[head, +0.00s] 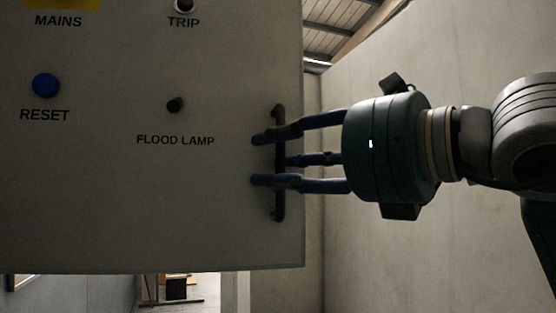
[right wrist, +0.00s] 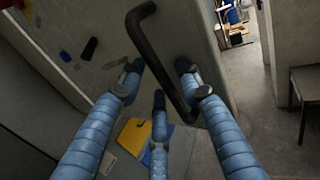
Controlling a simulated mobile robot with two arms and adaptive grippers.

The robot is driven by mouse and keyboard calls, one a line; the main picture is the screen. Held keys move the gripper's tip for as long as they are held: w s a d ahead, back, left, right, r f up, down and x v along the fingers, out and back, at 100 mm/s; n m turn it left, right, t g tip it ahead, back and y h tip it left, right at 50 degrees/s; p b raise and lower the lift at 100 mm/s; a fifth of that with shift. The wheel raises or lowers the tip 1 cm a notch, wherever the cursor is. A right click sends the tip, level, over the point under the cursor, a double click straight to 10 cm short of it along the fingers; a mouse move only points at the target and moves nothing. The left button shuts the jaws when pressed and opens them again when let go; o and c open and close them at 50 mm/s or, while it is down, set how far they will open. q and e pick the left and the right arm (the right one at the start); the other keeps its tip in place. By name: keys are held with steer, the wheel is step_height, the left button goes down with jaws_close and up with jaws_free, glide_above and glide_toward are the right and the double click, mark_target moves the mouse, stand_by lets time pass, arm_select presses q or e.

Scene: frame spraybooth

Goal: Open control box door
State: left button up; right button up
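The control box door (head: 215,210) fills the left of the head view, a pale panel with labels and knobs. Its dark bar handle (head: 279,210) stands upright near the panel's right edge; the handle (right wrist: 150,45) also crosses the right wrist view. My right gripper (head: 268,160) comes in from the right with its fingers around the handle. Two fingers cross in front of it, one above the other, and the third lies between them. In the right wrist view the handle runs between the fingers; firm contact cannot be made out. My left gripper is out of view.
The panel carries a blue RESET button (head: 45,85), a FLOOD LAMP knob (head: 175,105) and a TRIP switch (head: 184,5). A pale wall (head: 460,55) stands behind my right arm. The right wrist view shows bare floor (right wrist: 255,105) and a dark stool or table (right wrist: 307,85) at right.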

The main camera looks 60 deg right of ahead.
steer(key=s+a, duration=0.2)
steer(key=s, duration=1)
steer(key=shift+w+a+f, duration=0.1)
stand_by(0.4)
